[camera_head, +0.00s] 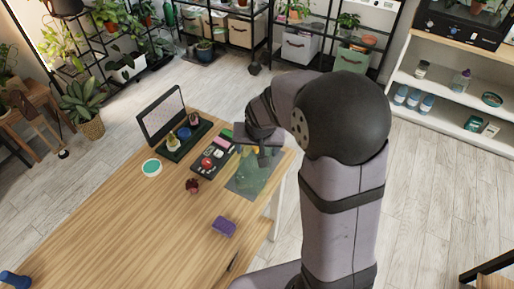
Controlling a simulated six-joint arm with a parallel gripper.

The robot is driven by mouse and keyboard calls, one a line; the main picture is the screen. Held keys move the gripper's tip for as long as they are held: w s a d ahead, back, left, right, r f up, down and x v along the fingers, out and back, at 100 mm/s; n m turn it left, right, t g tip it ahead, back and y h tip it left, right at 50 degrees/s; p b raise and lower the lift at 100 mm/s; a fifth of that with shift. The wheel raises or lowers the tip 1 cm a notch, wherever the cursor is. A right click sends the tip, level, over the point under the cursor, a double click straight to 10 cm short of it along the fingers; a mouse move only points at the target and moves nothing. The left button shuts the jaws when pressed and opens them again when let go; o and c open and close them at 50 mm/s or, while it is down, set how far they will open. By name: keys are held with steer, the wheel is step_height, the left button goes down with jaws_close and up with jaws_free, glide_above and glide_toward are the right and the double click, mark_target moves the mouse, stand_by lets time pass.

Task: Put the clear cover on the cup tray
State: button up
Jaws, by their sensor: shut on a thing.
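My gripper (263,154) is over the far right corner of the wooden table, pointing down, and my wrist hides most of it. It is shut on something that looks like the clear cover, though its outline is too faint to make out. Beneath and in front of the gripper lies a flat greenish, partly see-through area (250,180), with small yellow spots by the fingers. I cannot tell there which part is cup tray, cover or mat, nor whether cover and tray touch.
Left of the gripper is a dark tray (204,176) of small items. Behind it stands a dark base with an upright panel (161,113). A teal-topped round dish (151,168), a dark red object (192,186) and a purple block (224,227) lie nearer. The table's front left is mostly clear.

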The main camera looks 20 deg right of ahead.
steer(key=o, duration=2)
steer(key=shift+v, duration=3.7)
